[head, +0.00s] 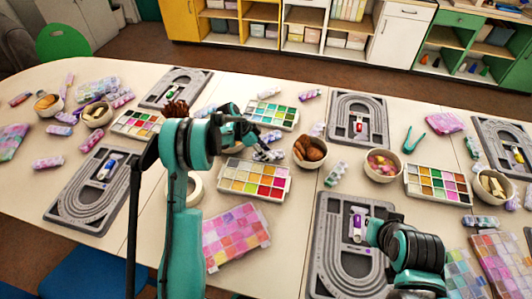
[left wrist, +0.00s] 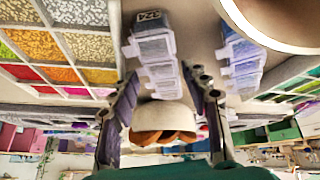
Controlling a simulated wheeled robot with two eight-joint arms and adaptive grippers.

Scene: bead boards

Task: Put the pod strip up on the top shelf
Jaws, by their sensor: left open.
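Several pod strips, short rows of small clear-lidded boxes, lie about the table, and I cannot tell which one the task means. In the left wrist view one pale strip (left wrist: 155,50) with a printed number lies ahead, between the lines of the fingers. A second strip (left wrist: 241,60) lies to its right. My left gripper (head: 268,154) is over the middle of the table, beside the bead tray; its fingers (left wrist: 166,100) are apart with nothing held. My right gripper (head: 372,232) is low over a grey board, its fingers unclear. Open shelves (head: 309,18) stand at the back; I cannot tell which is the top shelf meant.
A bowl with brown contents (head: 309,152) is right of my left gripper. A bead tray (head: 254,192) lies just in front of it, with a tape roll (head: 196,190) to its left. Grey bead boards (head: 359,119), bowls and colourful mats crowd the table. Floor separates table and shelves.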

